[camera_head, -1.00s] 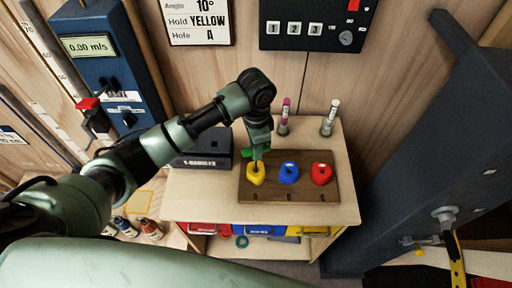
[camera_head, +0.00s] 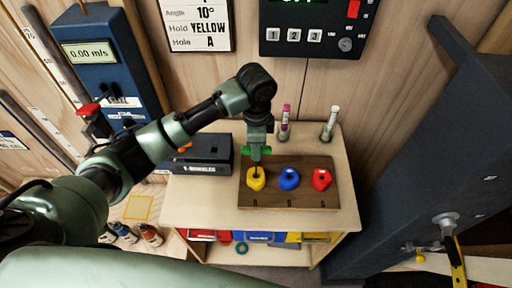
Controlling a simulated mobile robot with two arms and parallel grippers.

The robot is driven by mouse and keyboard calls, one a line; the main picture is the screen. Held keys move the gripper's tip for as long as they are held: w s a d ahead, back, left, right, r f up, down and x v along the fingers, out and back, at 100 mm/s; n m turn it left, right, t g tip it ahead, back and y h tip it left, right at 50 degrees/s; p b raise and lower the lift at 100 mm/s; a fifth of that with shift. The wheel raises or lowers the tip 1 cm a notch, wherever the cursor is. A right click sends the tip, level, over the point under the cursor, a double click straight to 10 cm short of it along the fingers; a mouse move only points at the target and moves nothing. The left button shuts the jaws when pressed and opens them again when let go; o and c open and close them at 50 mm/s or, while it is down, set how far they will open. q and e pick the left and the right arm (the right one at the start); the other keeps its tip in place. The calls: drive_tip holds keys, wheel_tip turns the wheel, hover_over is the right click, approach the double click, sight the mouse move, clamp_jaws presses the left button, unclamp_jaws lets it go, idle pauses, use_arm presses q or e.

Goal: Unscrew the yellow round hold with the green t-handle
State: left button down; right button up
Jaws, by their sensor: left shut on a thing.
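The yellow round hold (camera_head: 256,181) sits at the left end of a brown wooden board on a light wooden cabinet, over the letter A. The green t-handle (camera_head: 247,151) stands upright above it, its dark shaft running down to the hold's middle. My left gripper (camera_head: 257,151) is shut on the green t-handle, pointing straight down. The gripper covers the middle of the handle, and I cannot tell how deep the tip sits in the hold. My right gripper is not in view.
A blue hold (camera_head: 289,181) and a red hold (camera_head: 321,180) sit to the right on the board (camera_head: 290,202). A black T-handles box (camera_head: 204,155) stands left. Two marker-like tubes stand behind. A dark angled panel (camera_head: 420,190) rises at right.

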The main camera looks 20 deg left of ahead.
use_arm(q)
drive_tip(key=m, duration=0.4)
drive_tip(key=shift+m, duration=0.4)
drive_tip(key=m, duration=0.5)
drive_tip(key=shift+m, duration=0.4)
drive_tip(key=m, duration=0.4)
drive_tip(key=shift+m, duration=0.3)
drive_tip(key=m, duration=0.3)
drive_tip(key=c, duration=1.8)
unclamp_jaws()
clamp_jaws()
drive_tip(key=shift+f, duration=0.75)
